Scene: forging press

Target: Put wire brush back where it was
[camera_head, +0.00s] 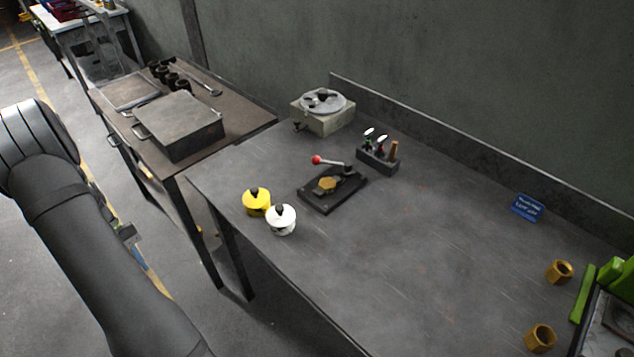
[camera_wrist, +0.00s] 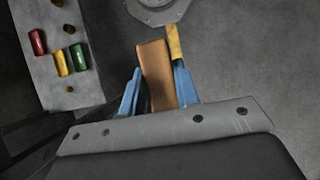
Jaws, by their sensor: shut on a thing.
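In the wrist view my gripper (camera_wrist: 157,72) has blue fingers on either side of a brown, wood-coloured block, which I take to be the wire brush (camera_wrist: 156,85). It is shut on it, and the block points away from the wrist. No bristles can be made out. A narrow yellow piece (camera_wrist: 173,42) shows beside the right fingertip; I cannot tell whether it belongs to the brush. My gripper and the held brush are not seen in the head view, where only my arm shows at the left.
In the wrist view, a grey panel (camera_wrist: 52,14) with coloured buttons lies left and a round grey part (camera_wrist: 158,8) lies ahead. The head view shows a workbench (camera_head: 400,265) with a lever fixture (camera_head: 333,187), tool holder (camera_head: 376,160), yellow pot (camera_head: 256,204) and white pot (camera_head: 281,222). Its middle is clear.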

